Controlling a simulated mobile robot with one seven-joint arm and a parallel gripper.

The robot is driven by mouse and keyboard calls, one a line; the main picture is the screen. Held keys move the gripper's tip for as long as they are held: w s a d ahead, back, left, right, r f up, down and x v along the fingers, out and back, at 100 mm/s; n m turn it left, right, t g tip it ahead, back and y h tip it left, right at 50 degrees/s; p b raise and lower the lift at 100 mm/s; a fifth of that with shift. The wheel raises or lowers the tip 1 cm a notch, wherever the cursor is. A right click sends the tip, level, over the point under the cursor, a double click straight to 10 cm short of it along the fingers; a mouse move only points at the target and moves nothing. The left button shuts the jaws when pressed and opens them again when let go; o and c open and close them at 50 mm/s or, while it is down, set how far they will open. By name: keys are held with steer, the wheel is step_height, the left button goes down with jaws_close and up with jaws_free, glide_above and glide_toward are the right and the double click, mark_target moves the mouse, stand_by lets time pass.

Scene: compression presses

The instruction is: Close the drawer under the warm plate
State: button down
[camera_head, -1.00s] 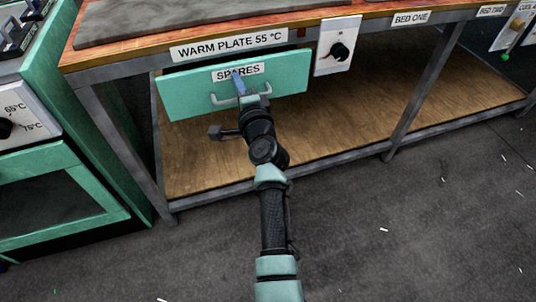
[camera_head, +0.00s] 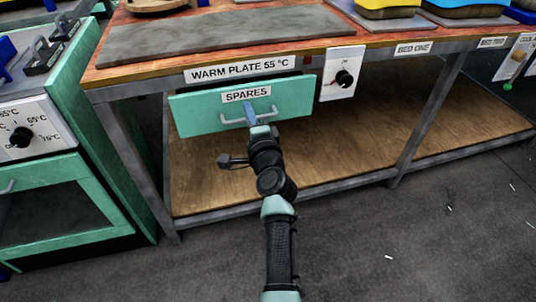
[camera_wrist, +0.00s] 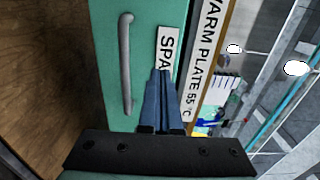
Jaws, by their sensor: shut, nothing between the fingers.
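The drawer (camera_head: 200,117) is a green front labelled SPARES with a grey bar handle (camera_head: 226,123), below the WARM PLATE 55 °C label (camera_head: 238,71) on the bench edge. Its front seems to stand a little forward of the bench; how far is hard to tell. My gripper (camera_head: 249,106) is shut and empty, its blue fingers pointing at the front just below the SPARES label. In the wrist view the fingertips (camera_wrist: 160,72) lie beside the handle (camera_wrist: 126,65), over part of the label. Whether they touch the front (camera_wrist: 146,20) cannot be told.
The grey warm plate (camera_head: 215,32) lies on the bench top. A white dial box (camera_head: 342,72) hangs right of the drawer. A green oven unit (camera_head: 60,200) stands at left. The wooden lower shelf (camera_head: 320,150) looks bare, and the floor in front is open.

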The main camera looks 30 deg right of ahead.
steer(key=p+v, duration=0.3)
steer(key=v, duration=0.7)
steer(key=a+r+n+t+y, duration=0.15)
steer(key=a+r+n, duration=0.3)
steer(key=r, duration=0.45)
steer(key=a+r+n+t+y, duration=0.15)
steer(key=a+r+n, duration=0.3)
steer(key=r, duration=0.55)
steer(key=a+r+n+t+y, duration=0.15)
steer(key=a+r+n, duration=0.3)
steer(key=r, duration=0.45)
steer(key=s+a+r+n+t, duration=0.3)
steer(key=s+a+r+n, duration=0.1)
steer(key=s+r, duration=0.6)
steer(key=s+a+r+n+t, duration=0.3)
steer(key=s+a+r+n, duration=0.15)
steer(key=s+r, duration=0.5)
steer(key=w+r+m+p, duration=0.1)
steer(key=w+r+p, duration=0.2)
steer(key=r+p, duration=3.2)
steer(key=shift+w+r, duration=0.2)
steer(key=shift+r, duration=0.05)
steer(key=c, duration=1.6)
jaws_free()
steer(key=shift+g, duration=0.25)
